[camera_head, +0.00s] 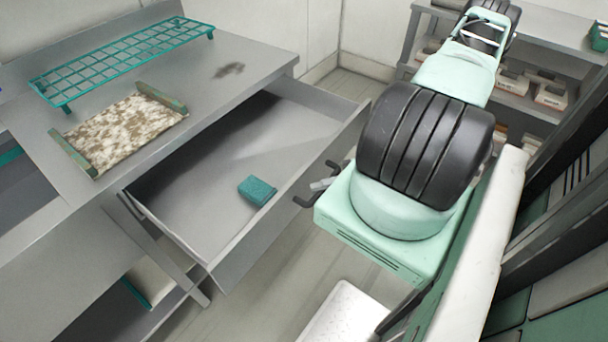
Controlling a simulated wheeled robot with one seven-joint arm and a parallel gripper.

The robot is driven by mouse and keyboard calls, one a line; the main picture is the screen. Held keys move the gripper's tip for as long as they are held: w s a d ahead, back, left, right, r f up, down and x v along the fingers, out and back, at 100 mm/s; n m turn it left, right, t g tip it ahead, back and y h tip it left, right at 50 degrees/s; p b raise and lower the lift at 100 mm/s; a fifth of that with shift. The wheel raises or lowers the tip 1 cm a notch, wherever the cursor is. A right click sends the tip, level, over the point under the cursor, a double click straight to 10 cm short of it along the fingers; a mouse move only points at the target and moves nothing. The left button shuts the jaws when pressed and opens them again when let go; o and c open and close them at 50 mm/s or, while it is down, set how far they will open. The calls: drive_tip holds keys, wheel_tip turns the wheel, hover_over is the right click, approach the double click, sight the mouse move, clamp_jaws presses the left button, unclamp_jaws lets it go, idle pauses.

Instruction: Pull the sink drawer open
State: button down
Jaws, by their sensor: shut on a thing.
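The drawer (284,232) is a grey metal drawer under a steel counter (230,100). It stands well out from the counter, and its inside shows. A small teal block (257,190) lies on the drawer floor. A dark bar handle (327,180) is on the drawer's front face, to the right. My gripper (321,185) is at this handle and shut on it; the mint-green wrist housing partly hides the fingers and the upper part of the drawer front.
A teal wire rack (125,58) and a speckled board with green ends (124,130) are on the counter, near a dark stain (229,70). Shelves with boxes (511,80) stand at the back right. A white tray-like thing (343,315) is low at the front.

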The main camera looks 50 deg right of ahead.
drive_tip(key=shift+s, duration=1.3)
drive_tip(key=c, duration=1.4)
unclamp_jaws()
drive_tip(key=shift+d, duration=0.1)
drive_tip(key=b+v, duration=0.3)
drive_tip(key=v, duration=1.4)
drive_tip(key=shift+s, duration=0.15)
drive_tip(key=shift+d, duration=0.1)
